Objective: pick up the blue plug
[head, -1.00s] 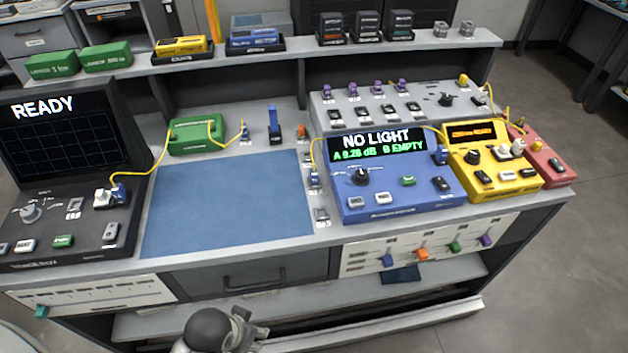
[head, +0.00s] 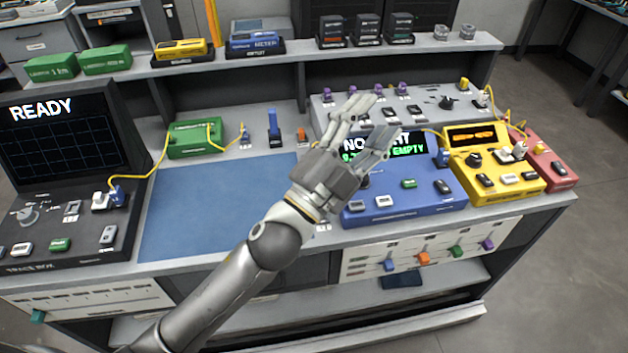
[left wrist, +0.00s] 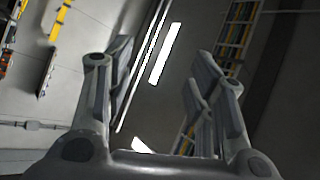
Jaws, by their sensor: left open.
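Several small blue plugs are in the head view. One blue plug (head: 117,196) sits in the front of the black trace box. Another small plug (head: 245,136) stands at the end of the green box's yellow cable, and a third (head: 441,157) is at the right of the blue meter (head: 400,205). I cannot tell which is meant. My left gripper (head: 372,124) is open and empty, fingers spread above the blue meter, partly covering its screen. The left wrist view shows its fingers (left wrist: 160,90) apart against ceiling lights, with no plug between them. My right gripper is not in view.
The black trace box (head: 75,230) reads READY at the left. A blue mat (head: 205,215) lies bare beside it. A green box (head: 195,140), a yellow device (head: 495,175) and a red device (head: 545,170) stand around. Yellow cables cross between them. A raised shelf runs behind.

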